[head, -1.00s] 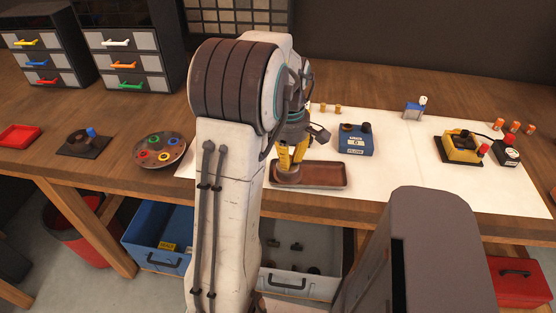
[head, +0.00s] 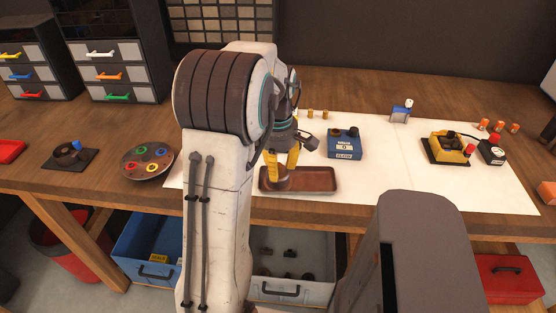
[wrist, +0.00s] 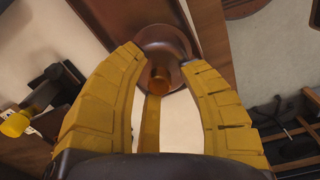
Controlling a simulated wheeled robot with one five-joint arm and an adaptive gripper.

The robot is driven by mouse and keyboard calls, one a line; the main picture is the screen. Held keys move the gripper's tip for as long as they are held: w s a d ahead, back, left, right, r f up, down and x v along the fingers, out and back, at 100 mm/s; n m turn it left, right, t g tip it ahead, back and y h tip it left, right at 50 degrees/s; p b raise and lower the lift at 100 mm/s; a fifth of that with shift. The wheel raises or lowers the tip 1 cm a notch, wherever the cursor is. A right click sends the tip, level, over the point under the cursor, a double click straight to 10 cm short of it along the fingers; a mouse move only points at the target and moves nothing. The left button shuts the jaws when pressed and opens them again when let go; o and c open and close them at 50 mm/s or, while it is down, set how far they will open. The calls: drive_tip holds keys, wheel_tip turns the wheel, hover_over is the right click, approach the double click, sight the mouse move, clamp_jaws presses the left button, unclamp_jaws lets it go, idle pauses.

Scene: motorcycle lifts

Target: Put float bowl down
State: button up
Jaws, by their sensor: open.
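The float bowl (head: 277,183) is a small, round, brown metal cup. It sits in the left part of the shallow brown tray (head: 318,180) on the white sheet. My gripper (head: 282,166) is just above the bowl, its yellow fingers pointing down. In the wrist view the fingers are spread apart, open, and the bowl (wrist: 176,42) lies between and just beyond their tips. A gap shows on either side, though contact at the tips is hard to judge. The bowl has a central brass-coloured stub. My arm hides part of the table to the left.
A blue box (head: 343,144) stands right of the tray, behind it. A yellow device (head: 447,149) is farther right. A round dish with coloured rings (head: 147,162) is at left. The right part of the tray is empty. Small brass cylinders (head: 310,114) stand behind.

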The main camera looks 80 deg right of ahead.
wheel_tip(320, 180, up, 12)
drive_tip(key=shift+a+r, duration=0.15)
drive_tip(key=shift+a, duration=0.05)
idle(0.4)
drive_tip(key=w+a+t+h, duration=0.1)
drive_tip(key=w+a, duration=1.5)
drive_tip(key=w, duration=0.4)
drive_tip(key=a+f+t, duration=0.1)
drive_tip(key=a+f, duration=0.2)
drive_tip(key=a, duration=0.8)
drive_tip(key=a+f+n+t+y, duration=0.1)
drive_tip(key=a+f, duration=0.2)
drive_tip(key=a, duration=0.9)
drive_tip(key=shift+s+a+f+t, duration=0.15)
drive_tip(key=shift+s+f+t, duration=0.15)
drive_tip(key=shift+f, duration=0.05)
